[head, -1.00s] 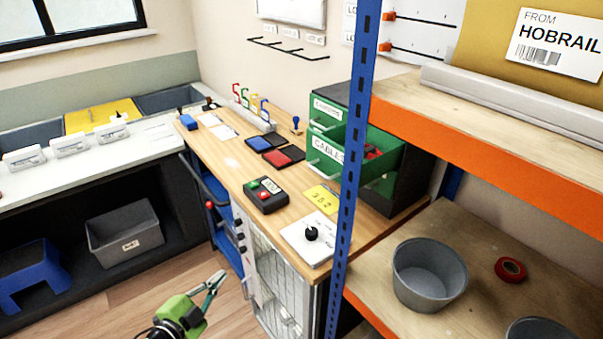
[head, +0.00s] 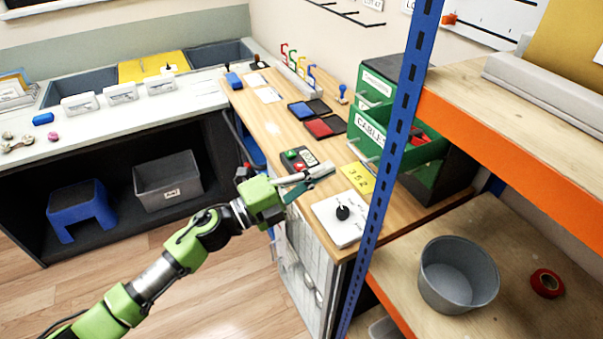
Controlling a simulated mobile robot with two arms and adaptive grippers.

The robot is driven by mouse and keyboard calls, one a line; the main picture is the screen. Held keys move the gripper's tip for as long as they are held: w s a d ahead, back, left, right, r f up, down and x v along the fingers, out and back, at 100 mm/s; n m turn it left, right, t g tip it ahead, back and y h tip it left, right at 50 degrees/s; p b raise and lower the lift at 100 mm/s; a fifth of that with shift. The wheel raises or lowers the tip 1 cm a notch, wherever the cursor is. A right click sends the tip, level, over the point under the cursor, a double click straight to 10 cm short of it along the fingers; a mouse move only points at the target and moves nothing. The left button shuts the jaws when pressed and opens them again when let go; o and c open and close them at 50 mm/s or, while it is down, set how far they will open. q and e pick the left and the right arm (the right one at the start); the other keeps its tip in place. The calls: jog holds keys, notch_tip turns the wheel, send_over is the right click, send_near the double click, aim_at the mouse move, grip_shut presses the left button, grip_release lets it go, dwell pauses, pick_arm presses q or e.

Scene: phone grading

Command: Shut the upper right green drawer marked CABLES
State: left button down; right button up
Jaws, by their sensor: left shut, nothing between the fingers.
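The green drawer marked CABLES (head: 371,128) is pulled open from the dark cabinet (head: 451,177) on the wooden bench. Its label and front face left, and the blue shelf post hides part of it. Red items show inside. Another green drawer (head: 374,86) with a label sits behind it, to the upper left. My left gripper (head: 325,172) is shut and empty over the bench, in front of the button box and to the lower left of the CABLES drawer, apart from it. My right gripper is not in view.
A blue shelf post (head: 397,150) stands between me and the cabinet. The button box (head: 299,160), a yellow note (head: 357,177) and a white joystick plate (head: 340,218) lie near my gripper. A grey bucket (head: 458,275) stands on the right shelf.

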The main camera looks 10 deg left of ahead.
aim_at(356, 154)
pick_arm(q)
jog(key=p+x, duration=0.1)
jog(key=x, duration=0.3)
jog(key=shift+w+d+r, duration=0.1)
jog(key=shift+r, duration=0.05)
jog(key=shift+w+d+p, duration=0.35)
jog(key=shift+d, duration=0.1)
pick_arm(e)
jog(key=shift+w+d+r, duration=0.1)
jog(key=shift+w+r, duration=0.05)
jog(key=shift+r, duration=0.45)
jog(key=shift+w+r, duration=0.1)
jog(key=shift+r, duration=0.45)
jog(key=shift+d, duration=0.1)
